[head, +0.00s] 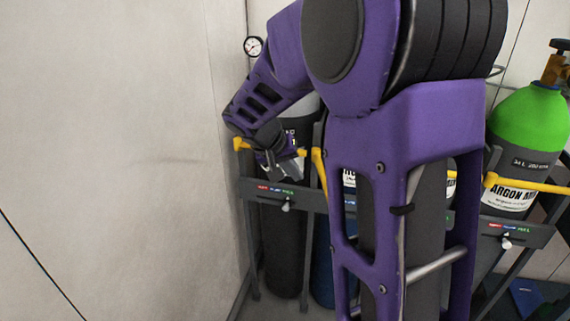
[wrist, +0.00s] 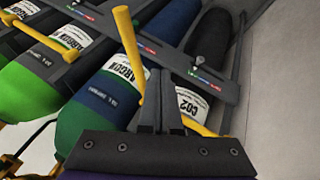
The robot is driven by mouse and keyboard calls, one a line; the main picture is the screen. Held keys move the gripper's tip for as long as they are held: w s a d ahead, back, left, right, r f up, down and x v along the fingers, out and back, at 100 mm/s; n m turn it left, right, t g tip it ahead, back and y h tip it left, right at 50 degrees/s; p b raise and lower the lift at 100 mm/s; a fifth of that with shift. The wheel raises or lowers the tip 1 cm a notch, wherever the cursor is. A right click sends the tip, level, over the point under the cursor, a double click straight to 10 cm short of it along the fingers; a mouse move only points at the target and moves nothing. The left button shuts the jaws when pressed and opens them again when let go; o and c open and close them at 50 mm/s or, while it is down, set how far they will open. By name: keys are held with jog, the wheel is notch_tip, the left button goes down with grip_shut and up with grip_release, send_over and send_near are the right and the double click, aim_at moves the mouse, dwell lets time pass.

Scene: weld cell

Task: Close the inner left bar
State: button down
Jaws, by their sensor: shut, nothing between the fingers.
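A yellow bar, apparently the inner left bar (wrist: 128,50), sticks out from the rack towards the wrist camera, swung away from its cylinder. It shows in the head view (head: 318,166) just left of my arm, which hides part of it. My gripper (wrist: 160,75) is shut and empty, its fingers just right of this bar in the wrist view. I cannot tell whether they touch it. In the head view my gripper (head: 285,172) is in front of the leftmost cylinder. Another yellow bar (wrist: 198,127) lies across the CO2 cylinder (wrist: 188,100), partly hidden behind my fingers.
The dark grey rack rail (head: 262,191) runs across the cylinders and carries small latches. A third yellow bar (head: 530,186) crosses the green-topped argon cylinder (head: 528,125) at right. A pale wall (head: 110,150) stands close on the left. A gauge (head: 253,47) is above the leftmost cylinder.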

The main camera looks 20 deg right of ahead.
aim_at(323, 176)
jog(key=d+f, duration=0.3)
jog(key=d, duration=0.2)
jog(key=shift+d+f, duration=0.15)
jog(key=shift+f, duration=0.05)
jog(key=shift+s, duration=0.1)
